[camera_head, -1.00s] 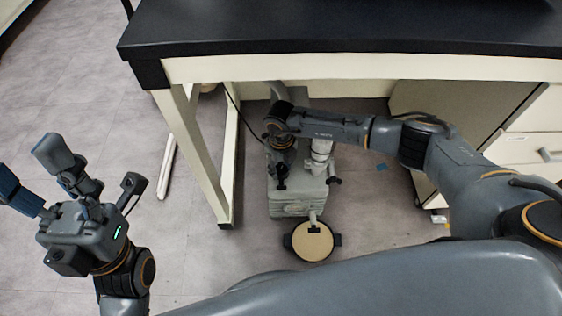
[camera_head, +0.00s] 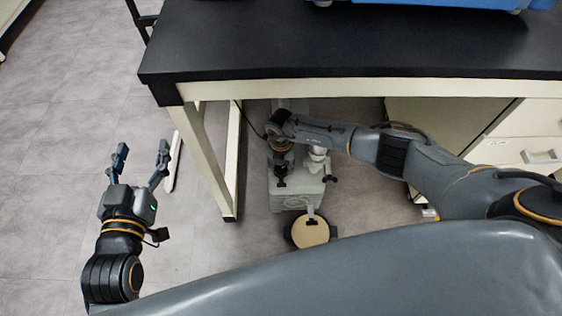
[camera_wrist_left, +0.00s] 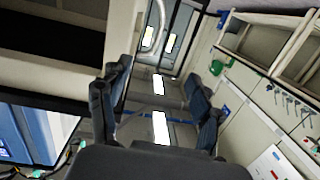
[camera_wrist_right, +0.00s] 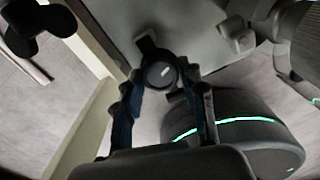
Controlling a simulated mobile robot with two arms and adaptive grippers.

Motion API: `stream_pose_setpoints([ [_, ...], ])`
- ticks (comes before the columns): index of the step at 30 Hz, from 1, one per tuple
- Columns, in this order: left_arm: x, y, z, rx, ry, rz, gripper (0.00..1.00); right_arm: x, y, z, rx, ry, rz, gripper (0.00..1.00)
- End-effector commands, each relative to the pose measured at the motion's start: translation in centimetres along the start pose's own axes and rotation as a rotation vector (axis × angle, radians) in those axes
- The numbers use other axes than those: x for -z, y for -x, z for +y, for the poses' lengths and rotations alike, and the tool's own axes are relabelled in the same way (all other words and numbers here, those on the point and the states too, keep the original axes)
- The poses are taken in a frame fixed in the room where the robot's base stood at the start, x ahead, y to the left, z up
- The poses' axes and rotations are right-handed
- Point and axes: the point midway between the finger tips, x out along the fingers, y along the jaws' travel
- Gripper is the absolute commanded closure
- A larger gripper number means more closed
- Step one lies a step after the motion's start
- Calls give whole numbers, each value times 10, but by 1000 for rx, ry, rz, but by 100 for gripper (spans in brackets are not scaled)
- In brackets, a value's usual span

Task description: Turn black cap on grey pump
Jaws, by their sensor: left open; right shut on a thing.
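The grey pump (camera_head: 298,192) stands on the floor under the bench. In the right wrist view, the black cap (camera_wrist_right: 159,74) is a round black part with a small light mark. It sits between the fingertips of my right gripper (camera_wrist_right: 160,84), which is shut on it. In the head view, my right arm reaches under the bench from the right; its wrist is over the pump and hides the cap's contact with the fingers. My left gripper (camera_head: 141,150) is open and empty over the floor, left of the bench, fingers pointing away from me.
The black bench top (camera_head: 350,45) is above the pump, with a cream leg (camera_head: 212,160) to its left. A cream drawer cabinet (camera_head: 520,150) stands right. A three-lobed black knob (camera_wrist_right: 35,25) is near the cap.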

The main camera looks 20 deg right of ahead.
Motion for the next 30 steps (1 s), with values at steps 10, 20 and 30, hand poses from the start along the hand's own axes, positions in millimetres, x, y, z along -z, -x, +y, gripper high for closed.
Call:
stream_pose_setpoints([
  [10, -85, 41, -13, 31, -1, -509, 36, 0, 2, 0, 2, -258, 0, 91],
  [20, -121, 78, -18, 45, 4, -756, 36, 0, 0, 0, 1, -388, 0, 91],
  [30, -128, 86, -19, 48, 5, -804, 36, 0, -1, -1, 2, -412, -1, 91],
])
